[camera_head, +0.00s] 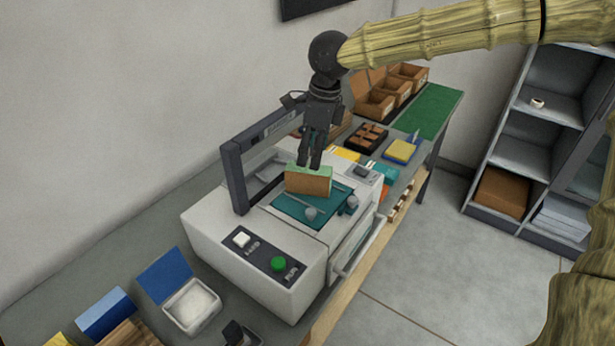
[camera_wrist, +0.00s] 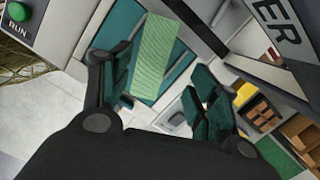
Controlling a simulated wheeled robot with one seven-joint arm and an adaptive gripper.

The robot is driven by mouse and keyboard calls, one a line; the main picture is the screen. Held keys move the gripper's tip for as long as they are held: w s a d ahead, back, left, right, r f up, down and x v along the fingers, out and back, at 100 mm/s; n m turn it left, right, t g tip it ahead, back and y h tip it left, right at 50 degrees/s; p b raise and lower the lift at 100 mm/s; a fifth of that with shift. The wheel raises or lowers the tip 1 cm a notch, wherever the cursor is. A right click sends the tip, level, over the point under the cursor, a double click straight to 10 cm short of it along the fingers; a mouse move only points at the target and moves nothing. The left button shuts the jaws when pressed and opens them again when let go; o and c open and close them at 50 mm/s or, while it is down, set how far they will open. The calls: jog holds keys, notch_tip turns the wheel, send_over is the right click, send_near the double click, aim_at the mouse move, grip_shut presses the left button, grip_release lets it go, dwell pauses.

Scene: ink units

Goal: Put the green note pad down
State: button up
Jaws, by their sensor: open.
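The green note pad (camera_head: 308,181) is a block with a green top and a brown side. It stands at the teal bed (camera_head: 285,207) of the white machine (camera_head: 262,268). My gripper (camera_head: 309,165) is right above the pad, fingers pointing down at its top. In the wrist view, the pad's green face (camera_wrist: 157,52) lies ahead of the parted fingers of my gripper (camera_wrist: 160,80), with visible space beside the right finger. The gripper is open. Whether a finger still touches the pad is not clear.
The machine's dark raised frame (camera_head: 238,178) stands close to the left of my gripper. Small grey-blue items (camera_head: 350,204) are on the bed's right part. A green mat (camera_head: 432,112) is clear at the table's far end, beside brown bins (camera_head: 375,104).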

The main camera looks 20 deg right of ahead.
aim_at(308, 167)
jog(key=shift+s+a+f+p, duration=0.3)
jog(key=shift+s+f+p, duration=0.15)
jog(key=shift+s+f, duration=0.3)
jog(key=shift+w+a+f, duration=0.1)
jog(key=shift+w+f, duration=0.2)
jog(key=shift+f, duration=0.35)
jog(key=shift+w+a+f, duration=0.1)
jog(key=shift+w+f, duration=0.2)
jog(key=shift+f, duration=0.3)
jog(key=shift+s+r, duration=0.1)
jog(key=shift+s, duration=0.15)
jog(key=shift+c, duration=0.6)
jog(key=shift+w, duration=0.15)
jog(key=c, duration=1.2)
